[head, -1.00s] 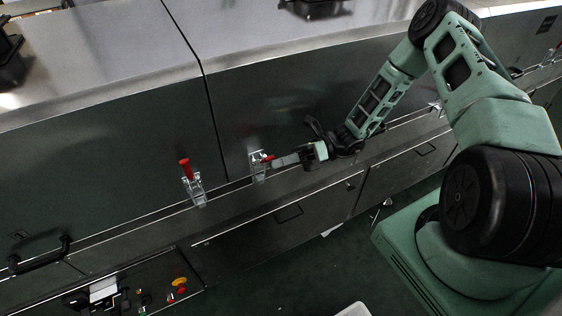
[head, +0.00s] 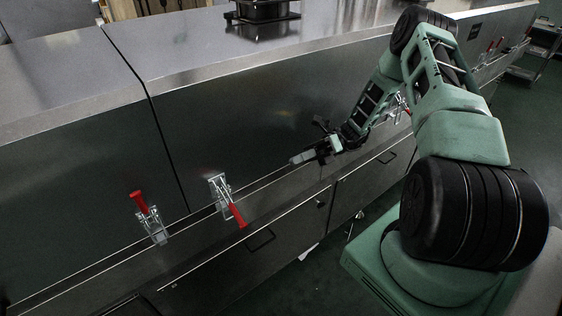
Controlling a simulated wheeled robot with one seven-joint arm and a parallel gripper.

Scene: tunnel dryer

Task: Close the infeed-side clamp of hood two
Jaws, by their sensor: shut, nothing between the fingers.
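Two metal toggle clamps with red handles sit on the ledge at the seam between two steel hoods. The left clamp (head: 153,226) has its handle (head: 140,202) standing up, tilted a little left. The right clamp (head: 221,195), at the lower left end of the right hood (head: 260,120), has its handle (head: 238,215) swung outward and down over the ledge's front. My gripper (head: 293,159) is shut and empty, right of the right clamp and apart from it, pointing left along the hood front. No label shows which hood is number two.
More red-handled clamps stand farther right, one partly behind my arm (head: 400,100) and others at the far right (head: 490,48). Lower panels with black handles (head: 261,240) run below the ledge. A black fitting (head: 262,10) sits on the hood top. Green floor is open at right.

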